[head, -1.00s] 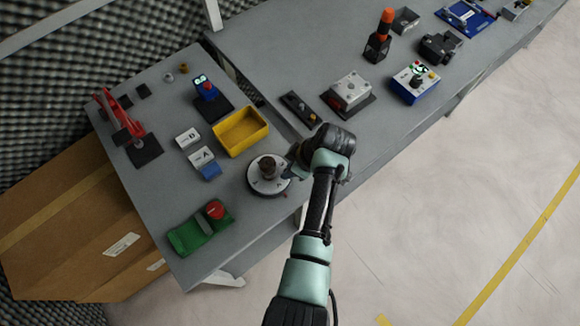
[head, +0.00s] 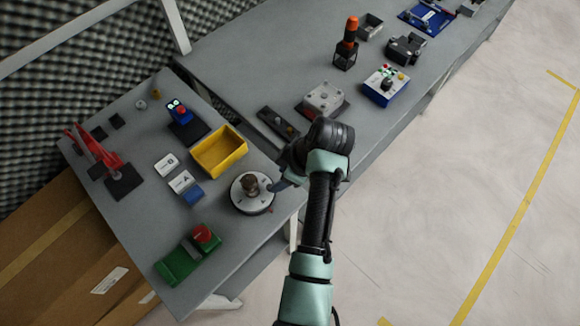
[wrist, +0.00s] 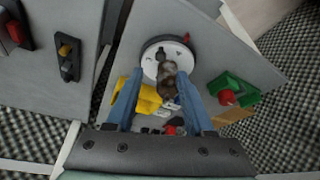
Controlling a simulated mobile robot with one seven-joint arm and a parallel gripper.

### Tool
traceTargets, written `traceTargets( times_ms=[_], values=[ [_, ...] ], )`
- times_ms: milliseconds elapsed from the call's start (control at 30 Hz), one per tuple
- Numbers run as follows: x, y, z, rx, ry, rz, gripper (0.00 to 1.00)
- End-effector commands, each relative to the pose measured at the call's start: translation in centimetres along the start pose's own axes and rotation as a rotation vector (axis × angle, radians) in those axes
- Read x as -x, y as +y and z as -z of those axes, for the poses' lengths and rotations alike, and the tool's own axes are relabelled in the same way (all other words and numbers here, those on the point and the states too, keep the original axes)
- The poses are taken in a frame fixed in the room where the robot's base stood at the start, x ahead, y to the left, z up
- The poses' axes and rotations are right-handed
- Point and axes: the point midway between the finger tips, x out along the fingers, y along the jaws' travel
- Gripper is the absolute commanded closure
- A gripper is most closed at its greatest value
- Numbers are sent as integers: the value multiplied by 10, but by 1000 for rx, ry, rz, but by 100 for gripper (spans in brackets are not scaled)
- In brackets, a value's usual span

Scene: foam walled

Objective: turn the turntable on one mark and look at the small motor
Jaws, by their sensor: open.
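The turntable (head: 243,203) is a round white disc with dark letter marks on a dark base, near the front edge of the left table. It also shows in the wrist view (wrist: 150,68). A small brownish-grey motor (head: 250,184) stands on the disc; in the wrist view the motor (wrist: 167,73) appears between and beyond my fingers. My gripper (head: 276,184) is at the right side of the turntable. In the wrist view my gripper (wrist: 162,92) has its two blue fingers wide apart with nothing held. Whether a finger touches the disc I cannot tell.
A yellow bin (head: 219,151) stands just behind the turntable. A green block with a red knob (head: 204,236) lies to its front left. Blocks marked A (head: 182,181) and B (head: 166,165) and a red clamp (head: 92,148) are farther left. A grey box (head: 325,97) stands at right.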

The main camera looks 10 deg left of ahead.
Motion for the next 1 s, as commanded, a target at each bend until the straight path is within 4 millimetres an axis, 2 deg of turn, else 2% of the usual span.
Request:
traceTargets(
  times_ms=[100,333,500,1000],
  values=[
    [26,1,-1,0,1,-5,47],
    [56,1,0,0,0,-3,47],
    [62,0,0,0,0,-1,47],
    [62,0,0,1,0,0,47]
  ],
)
